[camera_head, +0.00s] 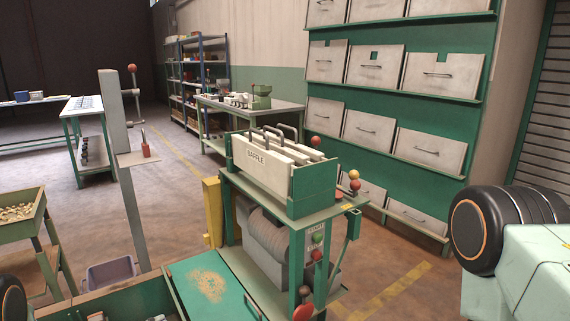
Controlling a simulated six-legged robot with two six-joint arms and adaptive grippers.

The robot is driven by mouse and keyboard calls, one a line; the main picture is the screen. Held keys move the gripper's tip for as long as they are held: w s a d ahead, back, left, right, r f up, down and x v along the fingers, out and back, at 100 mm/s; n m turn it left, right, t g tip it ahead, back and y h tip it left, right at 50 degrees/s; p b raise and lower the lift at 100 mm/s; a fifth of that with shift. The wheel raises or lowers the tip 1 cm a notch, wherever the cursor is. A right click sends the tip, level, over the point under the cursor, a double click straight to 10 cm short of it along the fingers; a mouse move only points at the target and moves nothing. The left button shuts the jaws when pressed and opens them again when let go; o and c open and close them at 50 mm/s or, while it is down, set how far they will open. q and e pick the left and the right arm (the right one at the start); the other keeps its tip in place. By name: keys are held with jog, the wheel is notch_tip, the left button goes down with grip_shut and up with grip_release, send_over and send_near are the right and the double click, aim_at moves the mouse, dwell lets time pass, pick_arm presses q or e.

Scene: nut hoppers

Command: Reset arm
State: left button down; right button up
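Neither of my grippers shows in the head view. At the right edge I see a black ribbed joint with an orange ring and a pale green housing, which look like parts of my own body. A similar dark round part is cut off at the lower left edge. No fingertips are visible, so I cannot see what either gripper holds.
A green wall rack of grey hopper drawers (388,130) stands behind. A green tray of nuts (18,213) is at the left, near a grey post with a lever (115,130). A green board with spilled grains (208,285) is in front. Floor is clear at right centre.

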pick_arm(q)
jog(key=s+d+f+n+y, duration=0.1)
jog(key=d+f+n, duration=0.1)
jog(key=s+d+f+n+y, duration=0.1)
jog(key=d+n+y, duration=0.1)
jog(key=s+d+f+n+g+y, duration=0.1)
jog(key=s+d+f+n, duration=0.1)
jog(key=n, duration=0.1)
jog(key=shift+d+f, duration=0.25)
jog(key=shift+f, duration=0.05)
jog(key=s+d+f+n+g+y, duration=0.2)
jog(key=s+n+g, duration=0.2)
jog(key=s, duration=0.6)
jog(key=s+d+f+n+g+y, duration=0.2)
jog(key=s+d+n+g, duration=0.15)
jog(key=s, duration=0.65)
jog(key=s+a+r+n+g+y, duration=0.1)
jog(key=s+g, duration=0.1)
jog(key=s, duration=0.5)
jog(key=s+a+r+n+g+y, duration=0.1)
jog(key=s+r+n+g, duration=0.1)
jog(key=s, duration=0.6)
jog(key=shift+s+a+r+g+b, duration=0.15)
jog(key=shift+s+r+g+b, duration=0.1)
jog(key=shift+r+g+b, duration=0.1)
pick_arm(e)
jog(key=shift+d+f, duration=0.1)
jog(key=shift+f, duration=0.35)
